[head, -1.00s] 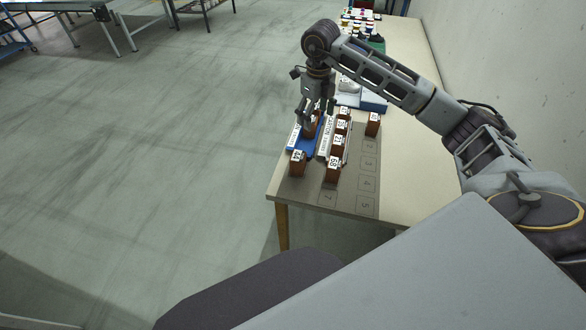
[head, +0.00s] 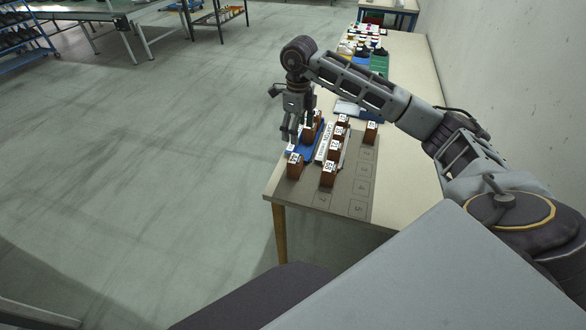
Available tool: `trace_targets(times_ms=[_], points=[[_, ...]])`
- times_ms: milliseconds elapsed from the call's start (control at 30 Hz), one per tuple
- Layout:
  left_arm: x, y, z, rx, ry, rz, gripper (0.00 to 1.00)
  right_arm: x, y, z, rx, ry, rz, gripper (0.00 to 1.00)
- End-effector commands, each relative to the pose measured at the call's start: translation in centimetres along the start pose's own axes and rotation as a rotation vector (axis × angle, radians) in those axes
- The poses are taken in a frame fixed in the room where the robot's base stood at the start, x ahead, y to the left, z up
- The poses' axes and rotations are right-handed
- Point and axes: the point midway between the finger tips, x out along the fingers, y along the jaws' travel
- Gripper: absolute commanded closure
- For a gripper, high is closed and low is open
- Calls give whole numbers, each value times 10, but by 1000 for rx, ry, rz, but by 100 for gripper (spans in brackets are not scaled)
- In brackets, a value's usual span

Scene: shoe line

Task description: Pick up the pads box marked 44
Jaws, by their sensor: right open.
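Several small brown boxes with white number labels stand on the table. The front-left box (head: 294,167) looks like the one marked 44, though its label is small. It stands upright at the near left end of the grey mat (head: 347,197), in front of the blue tray (head: 318,129). My right gripper (head: 290,137) points down, open and empty, above and just behind this box, apart from it. My left gripper is out of view.
Another box (head: 328,175) stands close to the right, with a row of boxes behind it beside a white labelled strip (head: 325,142). A lone box (head: 371,132) stands farther right. The mat's numbered squares in front are bare. The table's left edge is close.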

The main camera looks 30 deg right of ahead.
Motion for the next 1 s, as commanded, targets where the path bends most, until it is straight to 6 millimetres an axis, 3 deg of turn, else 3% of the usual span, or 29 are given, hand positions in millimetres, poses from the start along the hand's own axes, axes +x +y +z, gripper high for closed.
trace_targets(times_ms=[533,1000], points=[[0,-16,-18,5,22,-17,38,0,2,0,-198,-1,8,24],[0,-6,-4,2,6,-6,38,2,2,0,-216,-1,8,24]])
